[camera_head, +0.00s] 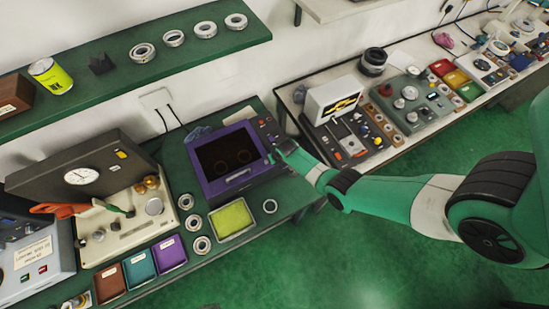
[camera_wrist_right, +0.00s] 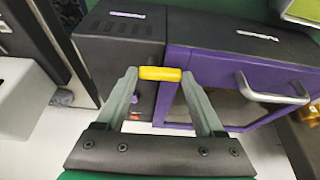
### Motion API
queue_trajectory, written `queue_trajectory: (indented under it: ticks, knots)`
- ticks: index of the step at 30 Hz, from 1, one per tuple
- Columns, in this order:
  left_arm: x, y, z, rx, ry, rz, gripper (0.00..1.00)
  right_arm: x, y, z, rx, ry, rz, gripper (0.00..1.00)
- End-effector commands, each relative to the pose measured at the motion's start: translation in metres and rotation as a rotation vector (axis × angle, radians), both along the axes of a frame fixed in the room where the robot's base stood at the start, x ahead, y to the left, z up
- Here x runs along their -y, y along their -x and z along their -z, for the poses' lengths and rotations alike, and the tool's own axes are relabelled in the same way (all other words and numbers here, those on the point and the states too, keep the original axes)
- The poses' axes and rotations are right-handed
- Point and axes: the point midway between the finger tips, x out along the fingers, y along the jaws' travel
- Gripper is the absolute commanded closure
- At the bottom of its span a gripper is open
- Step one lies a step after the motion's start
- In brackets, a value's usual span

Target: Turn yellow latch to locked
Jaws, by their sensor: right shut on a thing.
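The yellow latch (camera_wrist_right: 160,73) is a short, rounded yellow bar on the front of a purple and black oven-like box. It lies roughly level across the right wrist view. My right gripper (camera_wrist_right: 159,76) is shut on it, one finger at each end. In the head view the purple box (camera_head: 237,160) stands on the green bench, and my right gripper (camera_head: 281,150) reaches its right side. There the latch is hidden or too small to make out. My left gripper is in neither view.
A metal bar handle (camera_wrist_right: 272,92) sticks out of the box's door, right of my fingers. A yellow-green tray (camera_head: 231,219) and loose bearing rings (camera_head: 270,206) lie in front of the box. A white display unit (camera_head: 333,99) stands on the bench to the right.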

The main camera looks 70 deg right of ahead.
Motion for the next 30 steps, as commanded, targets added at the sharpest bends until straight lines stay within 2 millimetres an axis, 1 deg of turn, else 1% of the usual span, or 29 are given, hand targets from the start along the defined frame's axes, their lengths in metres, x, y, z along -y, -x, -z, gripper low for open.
queue_trajectory:
  ticks: [6, 17, 18, 23, 30]
  knots:
    - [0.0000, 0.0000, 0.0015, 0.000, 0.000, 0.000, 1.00, -0.0002, -0.0007, 0.0003, 0.001, -0.001, 0.043, 0.86]
    - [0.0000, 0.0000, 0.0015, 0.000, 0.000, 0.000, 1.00, -0.0002, -0.0006, 0.0003, 0.000, -0.002, 0.049, 0.86]
    - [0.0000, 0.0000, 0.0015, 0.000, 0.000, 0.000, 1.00, -0.0002, -0.0006, 0.0003, 0.000, -0.002, 0.049, 0.28]
    - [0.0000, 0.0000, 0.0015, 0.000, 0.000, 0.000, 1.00, -0.0001, -0.0005, 0.0003, 0.000, -0.002, 0.048, 0.00]
    - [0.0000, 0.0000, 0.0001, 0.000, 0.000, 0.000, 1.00, -0.0002, -0.0005, -0.0010, 0.000, -0.002, 0.047, 0.00]
